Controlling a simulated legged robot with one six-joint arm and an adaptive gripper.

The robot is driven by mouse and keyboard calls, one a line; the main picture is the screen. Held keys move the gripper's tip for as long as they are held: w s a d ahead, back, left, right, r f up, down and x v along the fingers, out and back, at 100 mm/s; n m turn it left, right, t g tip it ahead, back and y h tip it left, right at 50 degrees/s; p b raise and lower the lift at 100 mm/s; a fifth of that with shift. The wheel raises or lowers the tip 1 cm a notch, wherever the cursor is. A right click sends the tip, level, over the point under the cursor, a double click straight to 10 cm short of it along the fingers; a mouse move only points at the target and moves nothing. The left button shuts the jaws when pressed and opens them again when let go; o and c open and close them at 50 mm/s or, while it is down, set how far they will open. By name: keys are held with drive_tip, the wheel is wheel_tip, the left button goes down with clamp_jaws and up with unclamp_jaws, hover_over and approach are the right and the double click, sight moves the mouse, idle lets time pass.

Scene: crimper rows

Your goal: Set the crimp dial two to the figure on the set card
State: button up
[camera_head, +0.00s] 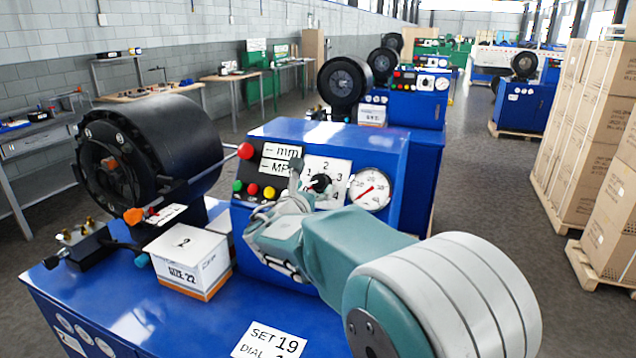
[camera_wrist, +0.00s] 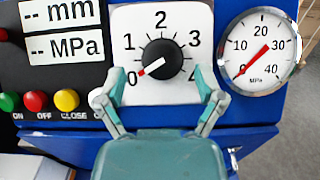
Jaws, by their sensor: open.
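The crimp dial, a black knob (camera_wrist: 161,60) on a white plate marked 0 to 4, is in the middle of the wrist view, its red-and-white pointer at 0. It also shows in the head view (camera_head: 320,184). My gripper (camera_wrist: 157,78) is open, with one finger either side of the knob's lower part; I cannot tell whether they touch it. In the head view my arm hides the plate's lower left. The set card (camera_head: 270,341) lies on the blue bench top. It reads "SET 19" and "DIAL"; the figure after "DIAL" is cut off by the frame's bottom edge.
A pressure gauge (camera_head: 370,189) is right of the dial. Coloured buttons (camera_head: 253,189) and the mm and MPa displays (camera_head: 279,160) are left. A box marked "SIZE 22" (camera_head: 180,262) and the black crimper head (camera_head: 150,150) stand left of my arm.

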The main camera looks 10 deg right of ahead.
drive_tip(key=shift+x, duration=1.4)
drive_tip(key=c, duration=1.1)
drive_tip(key=shift+c, duration=0.2)
drive_tip(key=shift+m, duration=0.5)
drive_tip(key=m+g+h, duration=0.1)
drive_tip(key=m+g, duration=0.1)
drive_tip(key=m, duration=0.1)
drive_tip(key=m+g+h, duration=0.2)
drive_tip(key=m, duration=0.2)
drive_tip(key=m+g, duration=0.2)
drive_tip(key=m, duration=0.1)
drive_tip(key=m+g, duration=0.1)
drive_tip(key=m, duration=0.3)
drive_tip(key=shift+f+g+h, duration=0.1)
drive_tip(key=shift+g+h, duration=0.2)
drive_tip(key=shift+g, duration=0.1)
drive_tip(key=shift+m, duration=0.3)
